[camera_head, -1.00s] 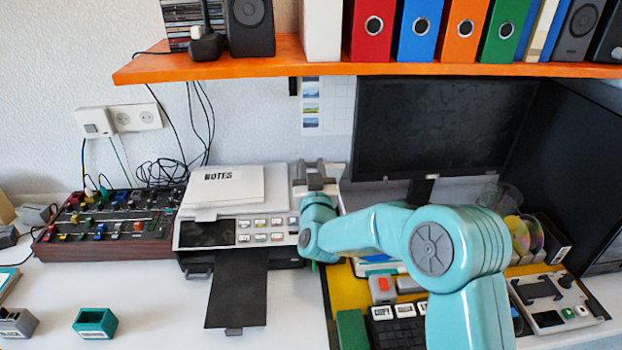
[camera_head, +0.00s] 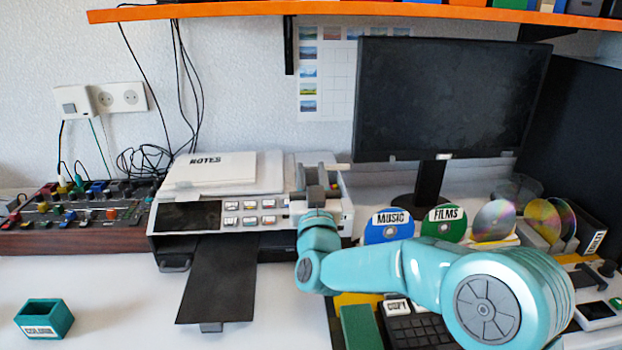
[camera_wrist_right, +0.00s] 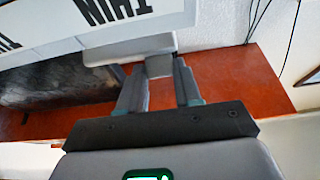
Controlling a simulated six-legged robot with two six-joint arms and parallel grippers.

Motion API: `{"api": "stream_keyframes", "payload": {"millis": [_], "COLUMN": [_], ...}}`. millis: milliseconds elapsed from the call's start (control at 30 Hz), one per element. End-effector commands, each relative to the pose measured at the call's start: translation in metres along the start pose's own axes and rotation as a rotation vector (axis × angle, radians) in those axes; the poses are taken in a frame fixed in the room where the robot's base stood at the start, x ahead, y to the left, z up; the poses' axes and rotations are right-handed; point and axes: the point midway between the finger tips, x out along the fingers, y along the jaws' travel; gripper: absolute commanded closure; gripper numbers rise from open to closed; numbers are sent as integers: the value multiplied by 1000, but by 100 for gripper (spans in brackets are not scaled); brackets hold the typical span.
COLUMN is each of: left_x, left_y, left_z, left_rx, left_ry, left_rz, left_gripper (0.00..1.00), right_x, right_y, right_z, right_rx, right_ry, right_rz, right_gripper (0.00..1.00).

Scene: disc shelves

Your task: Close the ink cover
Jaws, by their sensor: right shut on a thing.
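The printer (camera_head: 280,240) stands on the desk with a button panel and a black sheet (camera_head: 220,280) sloping from its front. My right gripper (camera_head: 318,184) is over the printer's right end, mostly hiding what lies there. In the wrist view my right gripper (camera_wrist_right: 158,85) is shut on a small grey tab (camera_wrist_right: 158,66). The tab joins a pale bar (camera_wrist_right: 130,48), which looks like part of the ink cover. A pale edge (camera_head: 338,167) also shows beside the gripper in the head view. How far the cover is tilted cannot be told. My left gripper is out of view.
Papers marked NOTES (camera_head: 215,170) lie on the printer. A mixer (camera_head: 80,220) is at left and a teal box (camera_head: 44,318) in front of it. The monitor (camera_head: 450,100), MUSIC disc (camera_head: 388,228) and FILMS disc (camera_head: 443,222) are right. An orange shelf (camera_head: 230,10) hangs above.

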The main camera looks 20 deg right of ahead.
Motion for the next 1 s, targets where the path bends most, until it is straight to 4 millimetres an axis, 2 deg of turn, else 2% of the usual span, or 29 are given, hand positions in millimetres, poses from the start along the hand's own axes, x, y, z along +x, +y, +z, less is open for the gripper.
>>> {"api": "stream_keyframes", "payload": {"millis": [33, 467, 500, 567, 600, 1000], "left_x": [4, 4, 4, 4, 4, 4], "left_y": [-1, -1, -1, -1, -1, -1], "left_z": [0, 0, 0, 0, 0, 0], "left_rx": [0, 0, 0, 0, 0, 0], "left_ry": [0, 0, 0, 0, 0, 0], "left_rz": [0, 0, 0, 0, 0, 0], "left_gripper": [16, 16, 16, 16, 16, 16], "right_x": [-3, -4, -4, -3, -3, -2], "right_y": [0, 0, 0, 0, 0, 1], "right_z": [9, 10, 10, 10, 10, 7], "right_rx": [-2, -2, -2, -2, -2, -1], "right_ry": [-18, -22, -22, -21, -20, -13], "right_rz": [-2, -2, -2, -2, -2, 2], "right_gripper": [100, 100, 63, 44, 40, 40]}}
